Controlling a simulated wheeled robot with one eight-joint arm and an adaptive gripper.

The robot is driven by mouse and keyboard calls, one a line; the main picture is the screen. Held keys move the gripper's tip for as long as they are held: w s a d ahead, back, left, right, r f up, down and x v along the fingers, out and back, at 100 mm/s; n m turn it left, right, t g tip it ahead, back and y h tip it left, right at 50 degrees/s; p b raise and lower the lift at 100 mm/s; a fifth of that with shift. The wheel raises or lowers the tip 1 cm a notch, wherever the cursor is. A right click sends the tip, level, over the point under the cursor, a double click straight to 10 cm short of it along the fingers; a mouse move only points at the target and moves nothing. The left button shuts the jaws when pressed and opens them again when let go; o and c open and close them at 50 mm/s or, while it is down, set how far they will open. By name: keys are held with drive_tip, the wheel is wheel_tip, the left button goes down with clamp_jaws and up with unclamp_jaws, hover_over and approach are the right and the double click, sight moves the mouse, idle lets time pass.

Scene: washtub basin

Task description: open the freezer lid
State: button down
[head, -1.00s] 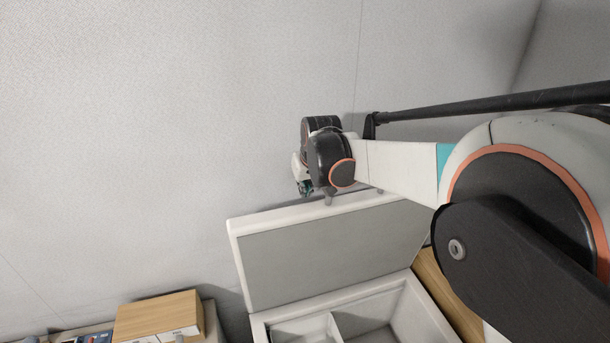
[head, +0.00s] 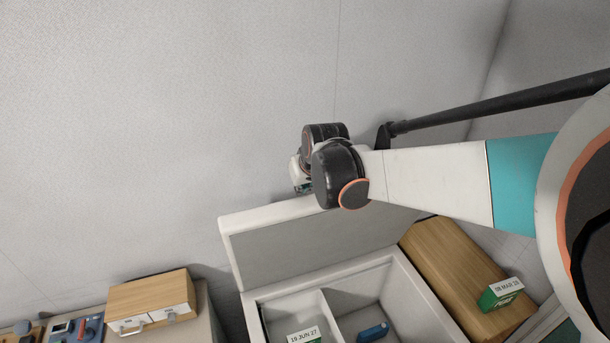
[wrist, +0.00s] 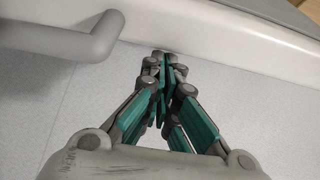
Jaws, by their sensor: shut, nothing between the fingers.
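The freezer (head: 424,295) stands below my arm in the head view. Its lid (head: 300,243) is raised, with its grey inner panel showing, and the compartments are exposed. In the wrist view, the lid's white edge (wrist: 215,32) crosses the top, with a grey bar handle (wrist: 60,38) at the upper left. My gripper (wrist: 163,62) is shut and empty, its teal fingers together, with the tips close to the lid's edge. I cannot tell whether they touch it. In the head view the fingers are mostly hidden behind my wrist at the lid's top edge.
Inside the freezer lie a box labelled 19 JUN 27 (head: 304,336) and a blue item (head: 373,332). A green box (head: 501,294) sits on a wooden surface (head: 455,270) to the right. A wooden drawer box (head: 152,300) stands at the lower left. A wall rises behind.

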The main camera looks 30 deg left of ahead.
sight(305, 207)
drive_tip(key=s+d, duration=0.1)
drive_tip(key=s+d+f, duration=0.1)
drive_tip(key=d, duration=0.1)
drive_tip(key=s+d+b, duration=0.1)
drive_tip(key=shift+s+d+f, duration=0.15)
drive_tip(key=shift+s+f, duration=0.2)
drive_tip(key=shift+s+d, duration=0.25)
drive_tip(key=shift+s, duration=0.1)
drive_tip(key=shift+w+a, duration=0.1)
drive_tip(key=shift+a, duration=0.05)
